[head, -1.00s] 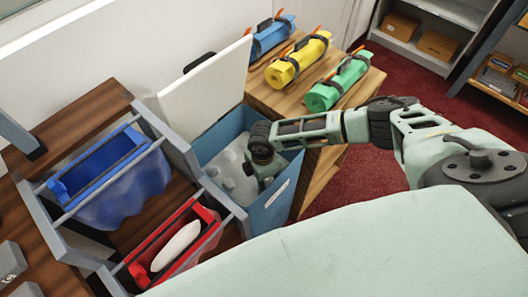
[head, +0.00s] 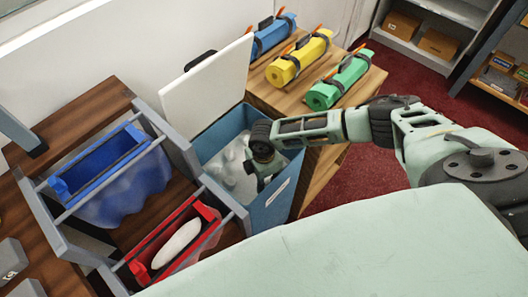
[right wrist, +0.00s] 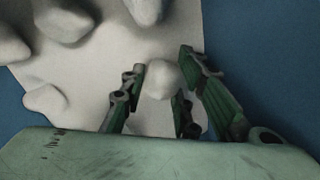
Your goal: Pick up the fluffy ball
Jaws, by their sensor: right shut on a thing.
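Several pale, lumpy fluffy balls (head: 228,168) lie in an open blue bin (head: 272,207) in the middle of the head view. My right gripper (head: 262,182) reaches down into the bin. In the right wrist view one small whitish ball (right wrist: 159,79) sits between the fingers of my right gripper (right wrist: 160,88), which is shut on it. Larger pale balls (right wrist: 67,20) lie around it at the upper left. In the head view the held ball is hidden by the gripper. My left gripper is not in view.
The bin's white lid (head: 208,80) stands open behind it. Green, yellow and blue rolls lie on a wooden cabinet (head: 270,98) behind the bin.

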